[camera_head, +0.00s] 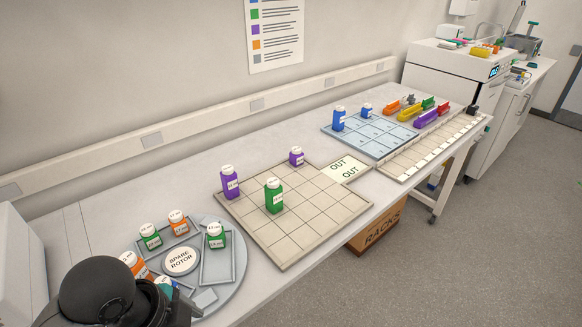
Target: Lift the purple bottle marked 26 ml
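Two purple bottles with white caps stand upright on the beige gridded board (330,212). The taller purple bottle (230,186) is at the board's left corner. The shorter purple bottle (296,158) is at its back edge. Their label figures are too small to read surely, so I cannot tell which is marked 26 ml. A green bottle (273,198) stands on the board in front of them. A dark rounded part of my arm shows at the bottom left, with no fingers visible. Neither gripper can be made out, and nothing touches the purple bottles.
A round grey rotor tray (235,284) at lower left holds several green and orange bottles around a "SPARE ROTOR" disc (181,261). A blue gridded board (381,150) with blue bottles, an OUT plate (357,171) and coloured racks (410,112) lie farther right.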

